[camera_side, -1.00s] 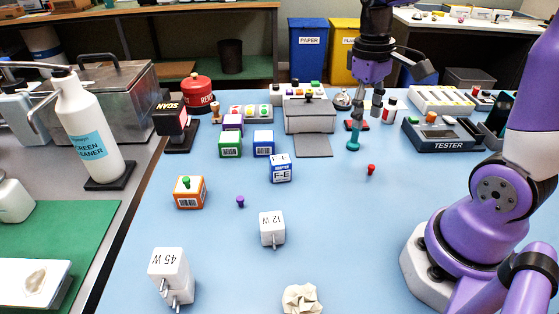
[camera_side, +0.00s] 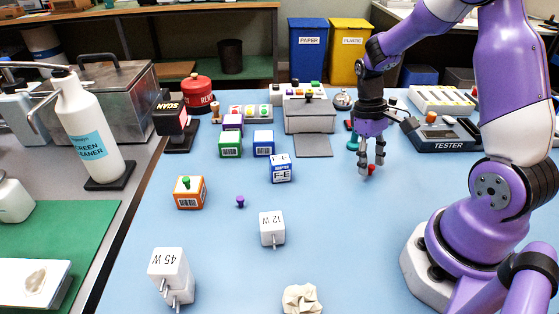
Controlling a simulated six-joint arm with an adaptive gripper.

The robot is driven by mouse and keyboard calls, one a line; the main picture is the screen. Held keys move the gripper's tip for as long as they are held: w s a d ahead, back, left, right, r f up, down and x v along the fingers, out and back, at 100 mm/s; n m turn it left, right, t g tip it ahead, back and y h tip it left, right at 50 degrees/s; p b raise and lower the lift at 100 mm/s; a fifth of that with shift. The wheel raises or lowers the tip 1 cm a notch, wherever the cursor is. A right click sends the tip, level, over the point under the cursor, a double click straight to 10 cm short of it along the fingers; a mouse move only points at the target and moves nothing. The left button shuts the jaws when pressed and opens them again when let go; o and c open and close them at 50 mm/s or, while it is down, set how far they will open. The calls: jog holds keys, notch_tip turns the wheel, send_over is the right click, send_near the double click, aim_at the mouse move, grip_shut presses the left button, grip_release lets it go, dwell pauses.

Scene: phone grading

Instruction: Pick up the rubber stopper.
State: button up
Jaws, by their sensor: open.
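A small red peg-like piece (camera_side: 371,170) stands on the blue work mat at the right of centre. It may be the rubber stopper, but it is too small to be sure. My gripper (camera_side: 371,167) is open and points down at it, with its fingertips low around the piece. The fingers partly hide it, and I cannot tell whether they touch it. A similar purple piece (camera_side: 240,201) lies on the mat left of centre. A similar green piece (camera_side: 186,183) is on top of an orange box (camera_side: 189,197).
A teal upright object (camera_side: 353,141) stands just behind my gripper, partly hidden. The tester (camera_side: 448,145) is to its right.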

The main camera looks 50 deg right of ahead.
jog(key=shift+s+f, duration=0.15)
jog(key=shift+f, duration=0.2)
jog(key=c, duration=0.8)
jog(key=shift+o, duration=0.2)
